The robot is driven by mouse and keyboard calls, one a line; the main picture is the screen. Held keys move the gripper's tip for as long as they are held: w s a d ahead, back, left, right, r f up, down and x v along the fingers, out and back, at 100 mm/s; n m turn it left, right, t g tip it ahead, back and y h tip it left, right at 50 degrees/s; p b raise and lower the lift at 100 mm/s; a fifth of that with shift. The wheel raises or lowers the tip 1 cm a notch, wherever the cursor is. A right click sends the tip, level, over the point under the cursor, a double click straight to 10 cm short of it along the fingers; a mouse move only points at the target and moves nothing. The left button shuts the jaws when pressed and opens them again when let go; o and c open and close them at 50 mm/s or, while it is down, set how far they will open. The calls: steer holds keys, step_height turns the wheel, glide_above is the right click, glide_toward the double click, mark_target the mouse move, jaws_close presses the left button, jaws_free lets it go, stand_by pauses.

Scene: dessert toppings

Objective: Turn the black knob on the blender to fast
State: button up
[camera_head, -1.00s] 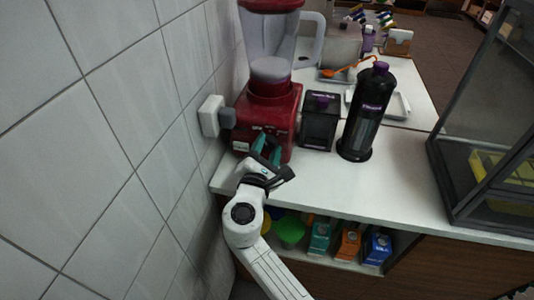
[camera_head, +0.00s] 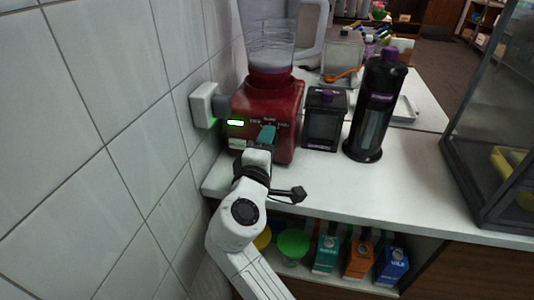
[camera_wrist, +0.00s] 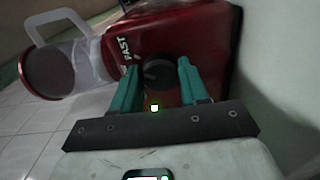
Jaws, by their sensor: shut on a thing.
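The red blender (camera_head: 262,101) stands on the white counter against the tiled wall, its clear jug on top. A small green light glows on its front. My gripper (camera_head: 267,134), with teal fingers, is at the blender's front and hides the knob in the head view. In the wrist view, the black knob (camera_wrist: 157,73) sits on the red face between the fingertips of my gripper (camera_wrist: 158,66), which is shut on it. The word FAST shows left of the knob. The knob's exact pointing direction is too dark to tell.
A black box (camera_head: 324,119) and a tall black bottle (camera_head: 374,112) stand right of the blender. A white wall plug (camera_head: 204,104) is close on its left. Coloured cartons (camera_head: 358,259) sit on the shelf below. The counter front is clear.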

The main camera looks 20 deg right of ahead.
steer(key=shift+f+m+b, duration=0.2)
steer(key=shift+m+b, duration=0.7)
steer(key=shift+m, duration=0.2)
steer(key=o, duration=1.1)
steer(key=shift+r, duration=0.15)
steer(key=shift+c, duration=0.2)
steer(key=v, duration=1)
steer(key=shift+s+a, duration=0.2)
steer(key=shift+s, duration=0.15)
